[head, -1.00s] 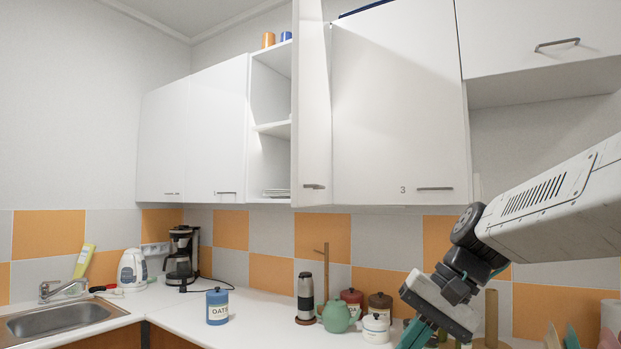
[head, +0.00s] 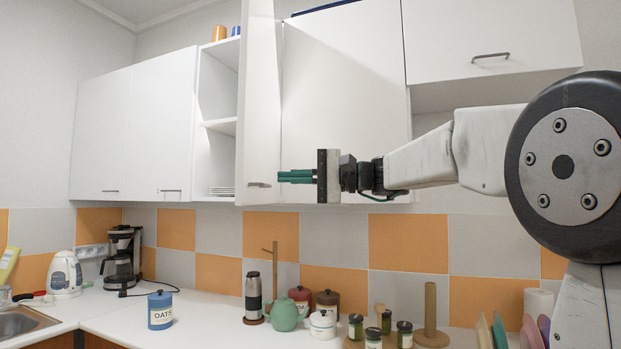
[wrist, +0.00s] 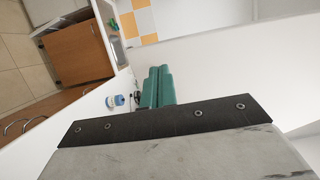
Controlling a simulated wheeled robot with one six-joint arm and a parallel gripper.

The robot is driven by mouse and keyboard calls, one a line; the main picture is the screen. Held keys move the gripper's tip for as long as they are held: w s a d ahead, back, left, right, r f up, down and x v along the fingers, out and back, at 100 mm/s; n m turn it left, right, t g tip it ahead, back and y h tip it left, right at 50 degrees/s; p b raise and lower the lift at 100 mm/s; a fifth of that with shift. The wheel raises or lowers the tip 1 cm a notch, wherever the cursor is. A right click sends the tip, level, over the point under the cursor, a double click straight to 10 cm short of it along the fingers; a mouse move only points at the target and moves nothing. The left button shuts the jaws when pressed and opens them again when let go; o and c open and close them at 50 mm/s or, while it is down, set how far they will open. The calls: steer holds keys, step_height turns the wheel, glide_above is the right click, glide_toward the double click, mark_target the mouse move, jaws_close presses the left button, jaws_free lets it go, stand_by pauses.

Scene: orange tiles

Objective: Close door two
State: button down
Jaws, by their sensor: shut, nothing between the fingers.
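Door two (head: 262,110) is a white wall-cabinet door standing open, swung out from the front. Its outer face is turned to the right and its grey bar handle (head: 259,184) is near the bottom. The open shelves (head: 219,127) show to its left. My gripper (head: 280,176), with green fingers, points left beside the handle, at the door's lower part. The fingers are together and empty; I cannot tell whether they touch the door. In the wrist view the green fingers (wrist: 157,87) lie side by side near a large white surface.
Closed door three (head: 345,100) is right of door two, behind my arm. A higher cabinet (head: 490,40) is at the right.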

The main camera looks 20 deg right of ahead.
mark_target(245, 178)
steer(key=x, duration=0.7)
